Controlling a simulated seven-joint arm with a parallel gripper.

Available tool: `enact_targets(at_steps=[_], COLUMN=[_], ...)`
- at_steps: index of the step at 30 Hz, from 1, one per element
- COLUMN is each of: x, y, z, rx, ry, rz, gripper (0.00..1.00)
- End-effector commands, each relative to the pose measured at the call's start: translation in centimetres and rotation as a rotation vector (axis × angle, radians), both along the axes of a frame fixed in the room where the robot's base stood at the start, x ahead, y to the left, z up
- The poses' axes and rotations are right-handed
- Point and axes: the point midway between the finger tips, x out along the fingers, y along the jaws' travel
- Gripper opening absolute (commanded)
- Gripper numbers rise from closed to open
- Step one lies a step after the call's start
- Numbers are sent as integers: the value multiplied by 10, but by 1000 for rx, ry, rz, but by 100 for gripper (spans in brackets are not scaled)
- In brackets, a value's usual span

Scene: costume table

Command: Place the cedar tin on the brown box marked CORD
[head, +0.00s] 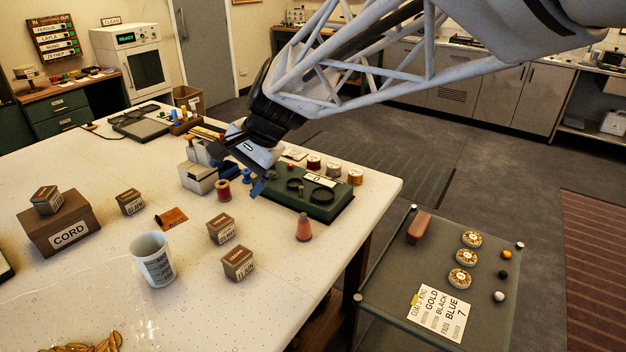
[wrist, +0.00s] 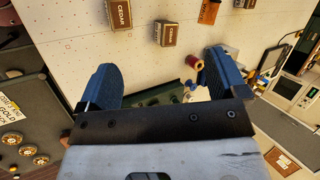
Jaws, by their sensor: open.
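The brown box marked CORD (head: 68,232) stands at the left of the table in the head view, with a small brown tin (head: 46,200) on top. Two similar tins stand right of the white mug, a nearer one (head: 238,263) and a farther one (head: 222,229). They also show at the top of the wrist view, nearer (wrist: 121,14) and farther (wrist: 167,33); both labels seem to read CEDAR, but the lettering is small. Another tin (head: 130,202) stands behind the mug, its label unclear. My gripper (head: 238,170) is open and empty, its blue fingers apart, away from the tins.
A red spool (head: 223,191) and a green stand (head: 312,203) are close to my gripper. The white mug (head: 153,259) stands between the box and the nearer tins. An orange tag (head: 172,218) lies behind it. A side trolley (head: 400,290) is at right. The front right tabletop is clear.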

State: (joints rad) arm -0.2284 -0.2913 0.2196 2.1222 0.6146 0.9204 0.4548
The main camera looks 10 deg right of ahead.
Motion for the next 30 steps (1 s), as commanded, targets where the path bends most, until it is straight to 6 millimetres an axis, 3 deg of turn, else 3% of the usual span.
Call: enact_targets(at_steps=[1, 6, 18, 24, 30], x=[-14, -59, -166, -204, -218], y=[-17, -67, -167, -196, -207], z=[0, -7, -33, -47, -52], rx=[-34, -160, -467, -576, -618], ry=[-25, -99, -212, -228, -230], rz=[21, 116, 343, 430, 464], gripper=[91, 91, 91, 91, 91])
